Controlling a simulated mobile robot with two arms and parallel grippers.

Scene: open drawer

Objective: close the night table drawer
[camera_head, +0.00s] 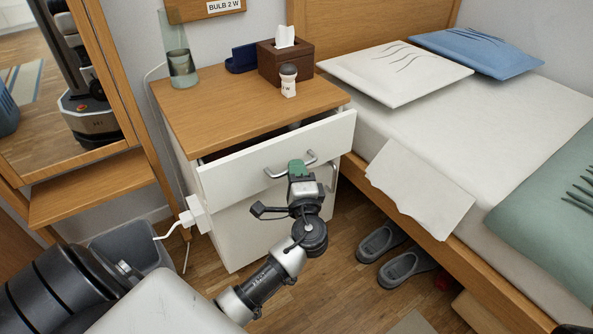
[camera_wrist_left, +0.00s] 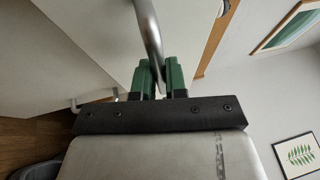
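The white night table drawer (camera_head: 240,164) is partly pulled out below the wooden top (camera_head: 225,110); a dark gap shows behind its front. Its curved metal handle (camera_head: 312,157) is on the front panel. My left gripper (camera_head: 297,167), with green fingers, is at this handle. In the left wrist view the handle bar (camera_wrist_left: 149,32) passes between the two green fingers (camera_wrist_left: 159,80), which sit close against it on both sides. The gripper looks shut on it. The lower white front (camera_head: 245,228) of the night table is closed. My right gripper is not in view.
On the top stand a glass vase (camera_head: 178,62), a tissue box (camera_head: 278,62), a blue case (camera_head: 242,58) and a small shaker (camera_head: 288,82). The bed (camera_head: 480,130) is close on the right, with grey slippers (camera_head: 405,267) beside it. A grey bin (camera_head: 130,250) stands left.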

